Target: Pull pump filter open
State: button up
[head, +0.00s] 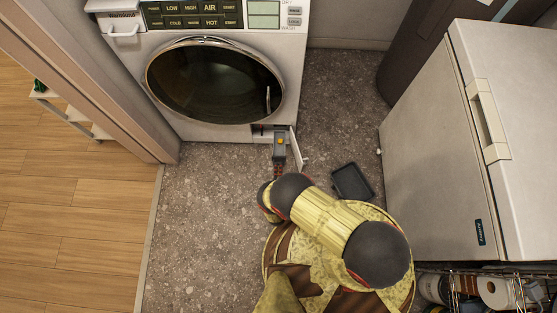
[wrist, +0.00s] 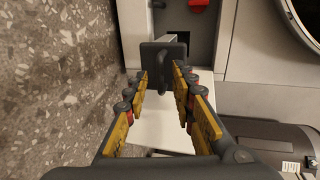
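The pump filter (wrist: 165,52) shows in the wrist view as a dark square front with a small loop handle (wrist: 155,84). A grey body shows behind it, reaching into the recess low on the washer (head: 222,70). The white access flap (head: 297,151) stands open and shows below the filter in the wrist view (wrist: 168,128). My gripper (wrist: 160,78) is open, with one finger on each side of the handle; a gap seems to show between the fingers and it. In the head view my gripper (head: 280,152) is at the recess and hides the filter.
A red part (wrist: 199,3) sits inside the recess. A dark flat tray (head: 352,182) lies on the floor to the right of my gripper. A white chest-like appliance (head: 430,140) stands at the right, and a wall edge at the left.

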jog(key=v, duration=0.6)
jog(key=shift+s, duration=0.25)
dwell(0.4)
